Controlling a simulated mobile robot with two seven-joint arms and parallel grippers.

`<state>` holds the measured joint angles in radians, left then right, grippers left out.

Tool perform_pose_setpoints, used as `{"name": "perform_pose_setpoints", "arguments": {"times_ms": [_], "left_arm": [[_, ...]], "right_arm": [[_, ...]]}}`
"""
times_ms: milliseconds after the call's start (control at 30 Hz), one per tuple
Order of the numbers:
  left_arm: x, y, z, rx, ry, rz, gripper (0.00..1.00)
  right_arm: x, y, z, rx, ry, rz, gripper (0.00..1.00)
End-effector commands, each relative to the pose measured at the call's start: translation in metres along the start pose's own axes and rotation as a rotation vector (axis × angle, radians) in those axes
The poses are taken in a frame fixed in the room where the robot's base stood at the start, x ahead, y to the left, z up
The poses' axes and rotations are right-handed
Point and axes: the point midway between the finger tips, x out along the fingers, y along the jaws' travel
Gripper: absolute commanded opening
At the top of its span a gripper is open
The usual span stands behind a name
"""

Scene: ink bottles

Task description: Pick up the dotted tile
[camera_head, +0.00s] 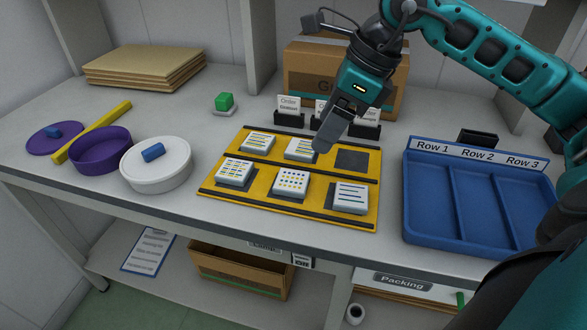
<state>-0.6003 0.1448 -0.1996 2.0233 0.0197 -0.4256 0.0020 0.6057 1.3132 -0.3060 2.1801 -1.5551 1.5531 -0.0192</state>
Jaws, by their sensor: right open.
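The dotted tile (291,182) is white with blue and yellow dots. It lies in the front middle place of the yellow board (228,196), between a tile with blue and yellow dashes (235,170) and a lined tile (350,196). My right gripper (322,146) reaches in from the upper right and hangs over the back row, beyond the dotted tile and apart from it. Its fingers are seen nearly edge-on, and nothing shows between them. It partly covers the back middle lined tile (299,149). My left gripper is not in view.
A blue tray marked Row 1 to Row 3 (419,218) stands right of the board, its compartments empty. A white lidded pot (157,175) and a purple bowl (100,152) are at left. Card holders (289,118) and a cardboard box (300,62) stand behind the board.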

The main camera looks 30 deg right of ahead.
Motion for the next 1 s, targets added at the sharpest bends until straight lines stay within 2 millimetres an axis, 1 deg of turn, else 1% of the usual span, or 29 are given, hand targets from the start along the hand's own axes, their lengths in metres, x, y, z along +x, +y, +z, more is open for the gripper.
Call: {"name": "perform_pose_setpoints", "arguments": {"times_ms": [67,133,400,500,667,900,1000], "left_arm": [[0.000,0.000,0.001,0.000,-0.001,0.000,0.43],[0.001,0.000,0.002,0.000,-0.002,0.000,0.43],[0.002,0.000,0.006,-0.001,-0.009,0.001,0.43],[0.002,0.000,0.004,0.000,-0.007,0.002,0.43],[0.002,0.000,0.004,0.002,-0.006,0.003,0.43],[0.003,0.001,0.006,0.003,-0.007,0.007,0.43],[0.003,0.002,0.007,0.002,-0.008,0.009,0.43]], "right_arm": [[0.003,-0.001,-0.001,-0.001,0.004,-0.006,0.70],[0.010,-0.001,-0.001,-0.001,0.005,-0.005,0.70],[0.060,-0.001,-0.001,0.000,0.003,-0.002,0.70],[0.071,-0.001,-0.001,0.000,0.004,-0.004,0.70],[0.082,-0.001,-0.001,0.000,0.003,-0.003,0.70],[0.117,-0.001,0.000,0.001,0.003,-0.002,0.70],[0.126,-0.001,0.001,-0.001,0.002,-0.004,0.70]]}}
